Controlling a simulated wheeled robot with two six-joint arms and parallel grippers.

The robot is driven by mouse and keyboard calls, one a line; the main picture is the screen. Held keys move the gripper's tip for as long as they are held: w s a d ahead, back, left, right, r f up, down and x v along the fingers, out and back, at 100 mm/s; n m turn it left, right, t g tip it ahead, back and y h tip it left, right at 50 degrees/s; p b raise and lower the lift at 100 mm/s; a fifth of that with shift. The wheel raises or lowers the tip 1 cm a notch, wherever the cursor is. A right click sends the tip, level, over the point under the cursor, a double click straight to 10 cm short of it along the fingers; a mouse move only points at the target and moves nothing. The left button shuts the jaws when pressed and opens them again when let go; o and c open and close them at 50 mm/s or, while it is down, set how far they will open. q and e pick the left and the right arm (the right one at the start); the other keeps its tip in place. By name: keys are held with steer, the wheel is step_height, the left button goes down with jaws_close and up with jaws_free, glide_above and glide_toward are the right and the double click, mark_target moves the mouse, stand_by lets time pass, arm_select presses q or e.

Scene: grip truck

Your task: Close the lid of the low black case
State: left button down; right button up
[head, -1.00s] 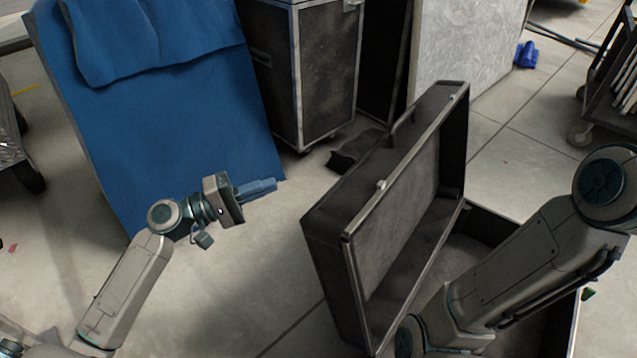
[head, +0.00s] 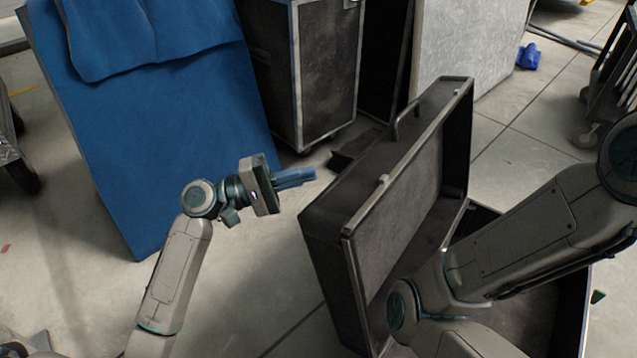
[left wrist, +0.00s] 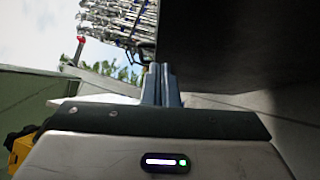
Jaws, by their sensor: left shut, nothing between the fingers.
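The low black case (head: 325,240) stands open on the floor in the head view. Its lid stands raised and tilted, with the grey inside (head: 405,215) facing right and a handle on its far upper edge. The case's bottom part is partly hidden behind my right arm. My left gripper (head: 298,177) is shut and empty, just left of the lid's outer side and apart from it. In the left wrist view the shut fingers (left wrist: 161,85) point toward a large dark surface at the right. My right gripper is out of the head view; only its arm shows, crossing over the case.
A tall black flight case (head: 310,75) with metal edges stands behind. A blue padded board (head: 165,125) leans at the left. A pale grey panel (head: 465,45) stands at the back. A cart (head: 615,90) is at the right edge. The floor left of the case is clear.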

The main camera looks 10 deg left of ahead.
mark_target(341, 174)
arm_select(q)
steer(key=d, duration=0.1)
steer(key=s+d, duration=0.1)
steer(key=d+r+b, duration=0.1)
steer(key=shift+s+d, duration=0.15)
steer(key=shift+d, duration=0.25)
steer(key=shift+s+r, duration=0.1)
steer(key=shift+r, duration=0.05)
